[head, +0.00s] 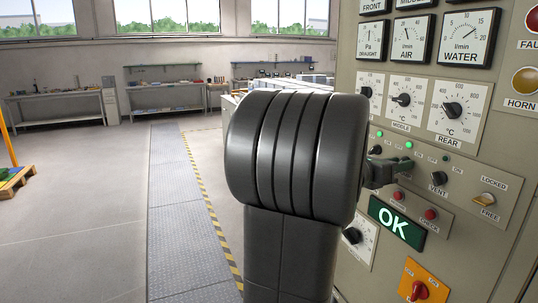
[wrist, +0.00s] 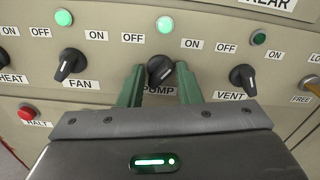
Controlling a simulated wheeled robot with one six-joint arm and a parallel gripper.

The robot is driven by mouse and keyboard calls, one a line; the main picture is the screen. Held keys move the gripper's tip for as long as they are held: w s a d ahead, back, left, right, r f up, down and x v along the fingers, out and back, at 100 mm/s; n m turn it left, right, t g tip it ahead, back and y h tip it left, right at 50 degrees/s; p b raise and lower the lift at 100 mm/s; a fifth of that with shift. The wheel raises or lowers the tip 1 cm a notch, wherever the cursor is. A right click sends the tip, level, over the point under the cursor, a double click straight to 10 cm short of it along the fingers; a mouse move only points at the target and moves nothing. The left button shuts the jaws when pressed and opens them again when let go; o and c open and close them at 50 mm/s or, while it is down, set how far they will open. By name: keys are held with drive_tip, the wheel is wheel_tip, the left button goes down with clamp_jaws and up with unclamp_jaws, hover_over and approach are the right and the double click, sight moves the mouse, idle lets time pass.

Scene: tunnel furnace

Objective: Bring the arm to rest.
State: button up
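My gripper (wrist: 160,88) is at the control panel, with its two green fingers standing apart on either side of the dark PUMP knob (wrist: 160,70). Small gaps seem to show between the fingers and the knob. The lamp (wrist: 165,24) above the PUMP knob is lit green. In the head view my dark arm fills the middle, and the gripper (head: 384,172) shows at its right, close to the panel's switch row. The arm hides the rest of the gripper and the PUMP knob there.
The panel (head: 465,160) fills the right side, with gauges, dials, a VENT knob (wrist: 243,79), a FAN knob (wrist: 69,63) and a lit OK sign (head: 396,222). The floor (head: 90,220) at left is open. Workbenches (head: 165,98) stand along the far wall.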

drive_tip(key=n+p, duration=0.4)
drive_tip(key=p, duration=0.3)
drive_tip(key=shift+n, duration=0.4)
